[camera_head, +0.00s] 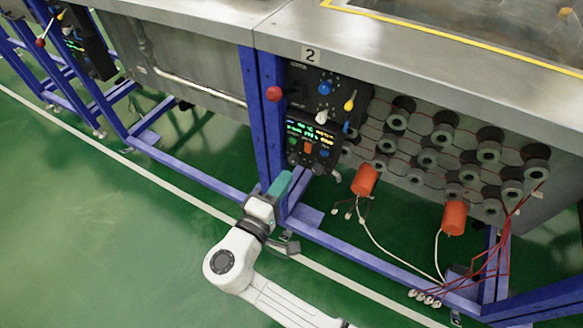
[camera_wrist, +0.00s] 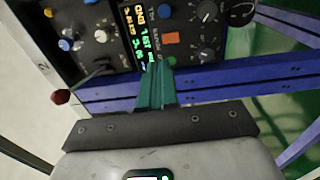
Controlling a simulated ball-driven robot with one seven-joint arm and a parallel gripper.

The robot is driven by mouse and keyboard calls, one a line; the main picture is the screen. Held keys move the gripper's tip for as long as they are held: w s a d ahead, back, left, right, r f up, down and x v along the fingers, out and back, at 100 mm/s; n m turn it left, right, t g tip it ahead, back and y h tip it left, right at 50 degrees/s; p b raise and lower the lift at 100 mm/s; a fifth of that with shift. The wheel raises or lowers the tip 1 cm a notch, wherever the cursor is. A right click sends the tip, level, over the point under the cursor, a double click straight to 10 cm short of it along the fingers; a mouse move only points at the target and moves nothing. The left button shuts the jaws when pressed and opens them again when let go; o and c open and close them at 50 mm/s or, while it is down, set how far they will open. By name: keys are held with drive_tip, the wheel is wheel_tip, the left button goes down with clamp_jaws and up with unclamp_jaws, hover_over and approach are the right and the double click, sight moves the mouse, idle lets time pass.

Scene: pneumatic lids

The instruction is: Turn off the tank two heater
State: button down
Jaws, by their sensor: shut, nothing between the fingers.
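Tank two carries a "2" plate (camera_head: 311,55) above its black control panel (camera_head: 300,85). The upper panel has a blue knob (camera_head: 325,88), a yellow-tipped lever (camera_head: 349,101) and a red ball lever (camera_head: 273,94). Below it is a display unit (camera_head: 306,130) with lit digits, several dark knobs and an orange-red button (camera_head: 308,148). In the wrist view the orange-red button (camera_wrist: 169,39), a blue button (camera_wrist: 165,11) and a green button (camera_wrist: 171,61) show. My gripper (camera_head: 284,178) is shut and empty, its teal fingers (camera_wrist: 158,68) pointing at the display unit's lower part, close below it. Contact cannot be told.
Blue frame posts (camera_head: 262,130) stand beside the panel. Orange cylinders (camera_head: 365,180) with white cables hang at the right, below rows of grey round fittings (camera_head: 427,157). Another panel (camera_head: 88,48) is at the far left. Green floor at left is free.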

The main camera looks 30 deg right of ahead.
drive_tip(key=shift+v, duration=2.15)
drive_tip(key=shift+r, duration=0.15)
drive_tip(key=s+d+f+m+g+y, duration=0.35)
drive_tip(key=s+d+f+g, duration=0.2)
drive_tip(key=s+d, duration=0.25)
drive_tip(key=s+d+f+m+g+y, duration=0.3)
drive_tip(key=s+d+f+g+y, duration=0.15)
drive_tip(key=s+d+f, duration=0.35)
drive_tip(key=s+r+m+y, duration=0.1)
drive_tip(key=s+r+y, duration=0.2)
drive_tip(key=s+y, duration=0.5)
wheel_tip(320, 180, up, 17)
drive_tip(key=h+p, duration=0.1)
drive_tip(key=p, duration=1.6)
drive_tip(key=shift+s+a+p, duration=0.3)
drive_tip(key=shift+a+p, duration=0.05)
